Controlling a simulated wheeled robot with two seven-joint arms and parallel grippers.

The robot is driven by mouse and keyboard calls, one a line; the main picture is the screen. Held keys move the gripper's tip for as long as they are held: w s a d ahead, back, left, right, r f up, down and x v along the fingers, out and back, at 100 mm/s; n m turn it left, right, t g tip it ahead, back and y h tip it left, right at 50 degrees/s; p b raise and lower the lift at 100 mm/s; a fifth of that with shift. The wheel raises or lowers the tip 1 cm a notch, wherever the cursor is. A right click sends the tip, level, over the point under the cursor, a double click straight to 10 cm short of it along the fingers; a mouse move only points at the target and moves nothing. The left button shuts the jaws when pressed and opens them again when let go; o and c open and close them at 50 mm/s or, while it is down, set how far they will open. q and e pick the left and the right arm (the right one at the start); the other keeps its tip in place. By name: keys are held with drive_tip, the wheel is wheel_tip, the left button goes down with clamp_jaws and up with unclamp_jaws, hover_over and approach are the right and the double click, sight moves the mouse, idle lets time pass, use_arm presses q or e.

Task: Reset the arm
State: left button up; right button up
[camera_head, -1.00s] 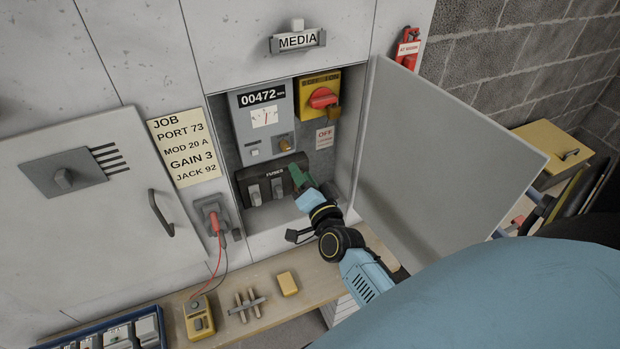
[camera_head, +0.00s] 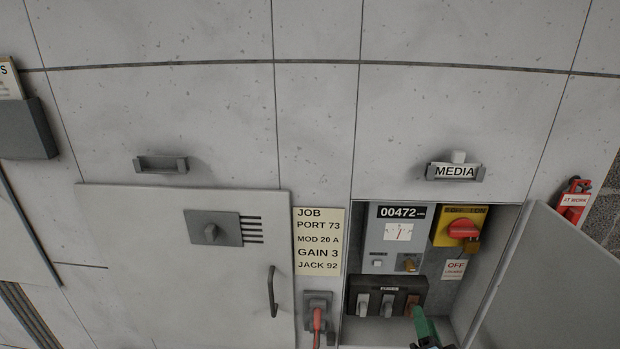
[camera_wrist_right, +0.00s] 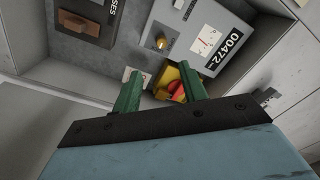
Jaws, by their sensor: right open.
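My right gripper (camera_head: 424,326) shows at the bottom of the head view as a green finger in front of the open cabinet's lower part, just below the right end of the black fuse block (camera_head: 374,283). In the right wrist view my right gripper (camera_wrist_right: 161,88) has two green fingers, spread apart with nothing held between them. Beyond them are the fuse block with a brown fuse (camera_wrist_right: 85,28), the meter box reading 00472 (camera_wrist_right: 205,40) and the red and yellow switch (camera_wrist_right: 172,82). My left gripper is in neither view.
The open cabinet door (camera_head: 560,280) stands out on the right. A closed grey door (camera_head: 150,270) with a handle is on the left. A job card (camera_head: 319,242) hangs between them, above a socket with a red plug (camera_head: 318,322).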

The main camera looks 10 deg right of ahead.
drive_tip(key=s+a+f+n+g+y+b, duration=0.2)
drive_tip(key=s+a+f+n+g, duration=0.15)
drive_tip(key=f, duration=0.85)
drive_tip(key=s+a+f+n+g+y+b, duration=0.15)
drive_tip(key=s+f, duration=0.35)
drive_tip(key=f, duration=0.7)
drive_tip(key=s+a+f+n+g+y+b, duration=0.15)
drive_tip(key=s+a+f+n+g, duration=0.3)
drive_tip(key=f, duration=0.75)
drive_tip(key=s+d+f+n+g+b, duration=0.1)
drive_tip(key=s+f+n+g, duration=0.1)
drive_tip(key=s+f, duration=0.3)
drive_tip(key=s+d+f+n+g+b, duration=0.1)
drive_tip(key=s+f, duration=0.5)
drive_tip(key=s, duration=0.6)
drive_tip(key=s+d+f+n+g+b, duration=0.1)
drive_tip(key=s+f+n+g+b, duration=0.1)
drive_tip(key=s, duration=0.7)
wheel_tip(320, 180, down, 4)
drive_tip(key=shift+s+d+r+n+g+h, duration=0.25)
drive_tip(key=shift+n+g+h, duration=0.25)
drive_tip(key=shift+g, duration=0.75)
drive_tip(key=shift+c, duration=0.2)
drive_tip(key=shift+w+a, duration=0.1)
drive_tip(key=shift+c, duration=0.4)
